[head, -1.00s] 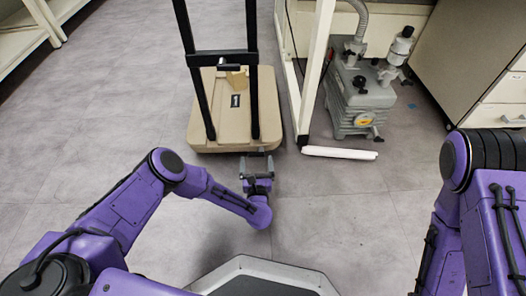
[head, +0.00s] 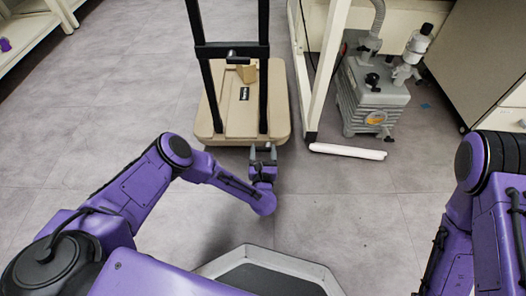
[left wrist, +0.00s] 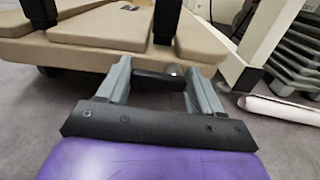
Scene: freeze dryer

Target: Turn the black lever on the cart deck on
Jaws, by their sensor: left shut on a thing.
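The tan cart deck (head: 224,122) stands ahead with its black upright frame. My left gripper (head: 263,151) is low at the deck's near edge, right of its middle. In the left wrist view its two grey fingers (left wrist: 155,88) stand apart on either side of a short black bar (left wrist: 158,80), which looks like the lever. The gripper is shut on it; its far end is partly hidden below the deck edge. My right arm shows at the right edge of the head view; its gripper is not in view.
Another black handle (head: 237,58) shows by a tan block (head: 246,73) at the cart frame. A grey pump (head: 374,97) stands right, behind a white frame post (head: 324,75). A white bar (head: 347,151) lies on the floor. The floor left of the cart is clear.

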